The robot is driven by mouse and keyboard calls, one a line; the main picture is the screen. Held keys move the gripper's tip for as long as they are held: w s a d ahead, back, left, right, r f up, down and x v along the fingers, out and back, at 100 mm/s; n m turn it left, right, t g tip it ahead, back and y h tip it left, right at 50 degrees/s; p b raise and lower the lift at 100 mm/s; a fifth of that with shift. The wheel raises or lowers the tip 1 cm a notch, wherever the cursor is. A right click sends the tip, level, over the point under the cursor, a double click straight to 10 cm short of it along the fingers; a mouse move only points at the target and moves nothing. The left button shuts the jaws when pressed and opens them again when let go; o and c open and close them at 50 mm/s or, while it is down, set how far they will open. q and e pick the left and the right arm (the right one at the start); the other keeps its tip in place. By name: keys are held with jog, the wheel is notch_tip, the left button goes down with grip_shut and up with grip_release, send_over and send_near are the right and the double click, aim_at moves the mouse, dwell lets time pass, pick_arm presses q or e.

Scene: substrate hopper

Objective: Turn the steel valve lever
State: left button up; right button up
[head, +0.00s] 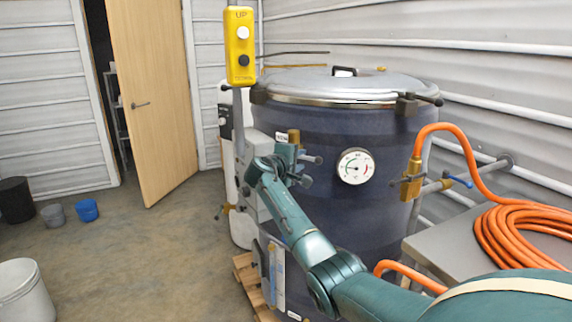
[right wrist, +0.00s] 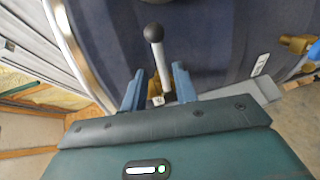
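The steel valve lever (right wrist: 159,62) is a thin bright rod with a dark round knob, in front of the dark blue vessel wall in the right wrist view. My right gripper (right wrist: 158,82) is open there, with one finger on each side of the rod's lower part and gaps beside it. The lever's base is partly hidden between the fingers. In the head view my right gripper (head: 282,165) is at the vessel's left front, by a brass fitting (head: 294,137). A grey knob (head: 315,160) sticks out there. My left gripper is not in view.
The lidded blue vessel (head: 380,215) has a round gauge (head: 356,166). A yellow button box (head: 240,45) hangs at its left. At right are a brass valve (head: 411,182) and an orange hose (head: 500,240) on a grey table. Floor at left is mostly free, with several buckets.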

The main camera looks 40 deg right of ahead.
jog(key=v, duration=0.8)
jog(key=shift+b, duration=0.45)
jog(key=s+a+f+n+t+y, duration=0.1)
jog(key=a+f+n+t+y, duration=0.15)
jog(key=a+f, duration=0.45)
jog(key=s+a+f+n+t+y, duration=0.1)
jog(key=a+f+t+y, duration=0.15)
jog(key=f, duration=0.85)
jog(key=s+a+f+y, duration=0.6)
jog(key=s+a+f, duration=0.4)
jog(key=f, duration=0.2)
jog(key=s+a+f+m+y, duration=0.1)
jog(key=s+a+m+y, duration=0.1)
jog(key=s+a, duration=0.5)
jog(key=s+a+f+m+y, duration=0.2)
jog(key=s+a+y, duration=0.3)
jog(key=s, duration=0.8)
jog(key=shift+a+f+m+p, duration=0.25)
jog(key=shift+a+m+p, duration=0.1)
jog(key=shift+a, duration=0.8)
jog(key=shift+d, duration=0.1)
